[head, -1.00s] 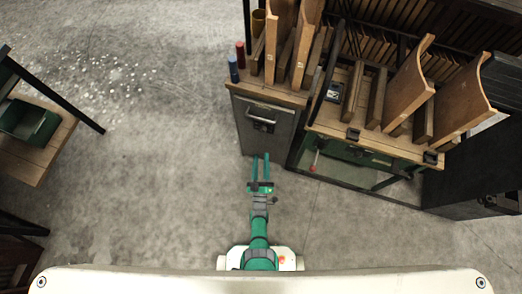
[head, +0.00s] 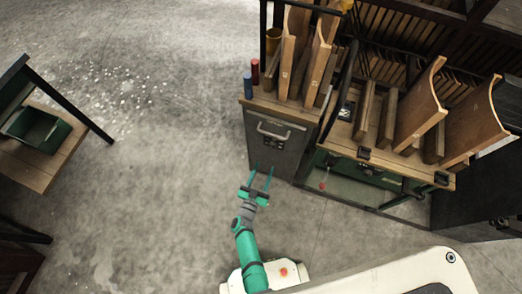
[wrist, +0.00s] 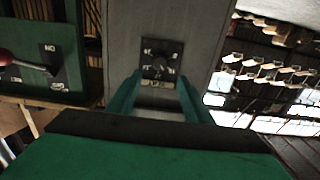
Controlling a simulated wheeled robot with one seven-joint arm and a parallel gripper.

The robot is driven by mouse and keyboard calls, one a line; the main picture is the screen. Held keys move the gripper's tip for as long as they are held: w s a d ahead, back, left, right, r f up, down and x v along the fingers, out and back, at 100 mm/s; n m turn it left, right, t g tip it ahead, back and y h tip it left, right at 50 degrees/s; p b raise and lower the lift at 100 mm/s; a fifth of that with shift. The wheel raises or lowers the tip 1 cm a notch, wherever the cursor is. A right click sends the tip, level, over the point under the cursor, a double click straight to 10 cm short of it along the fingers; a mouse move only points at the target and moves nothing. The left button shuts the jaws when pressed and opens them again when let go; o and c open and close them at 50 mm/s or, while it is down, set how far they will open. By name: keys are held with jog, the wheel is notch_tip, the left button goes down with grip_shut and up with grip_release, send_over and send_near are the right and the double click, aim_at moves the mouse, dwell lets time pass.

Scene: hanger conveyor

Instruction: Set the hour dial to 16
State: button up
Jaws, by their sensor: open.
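The hour dial is most likely the dark square plate with a round knob (wrist: 160,62) on the grey cabinet face in the wrist view. Marks ring the knob, but they are too small and blurred to read, so its setting cannot be told. In the head view, a small dark panel (head: 274,143) sits on the grey cabinet (head: 285,160) below its handle. My gripper (head: 264,170) is open and empty in front of this cabinet. In the wrist view, its two green fingers (wrist: 160,85) point at the plate, one on each side of its lower edge; contact cannot be told.
A green panel (wrist: 30,78) with a red-ended lever (wrist: 8,57) is left of the cabinet in the wrist view. Curved wooden pieces (head: 420,105) stand on the bench at right. A wooden table (head: 40,165) with a green bin (head: 38,130) is at left. Floor between is clear.

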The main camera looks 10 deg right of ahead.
aim_at(272, 147)
jog(key=x, duration=1)
jog(key=shift+w+d, duration=0.2)
jog(key=shift+w, duration=0.1)
jog(key=shift+c, duration=0.3)
jog(key=c, duration=1)
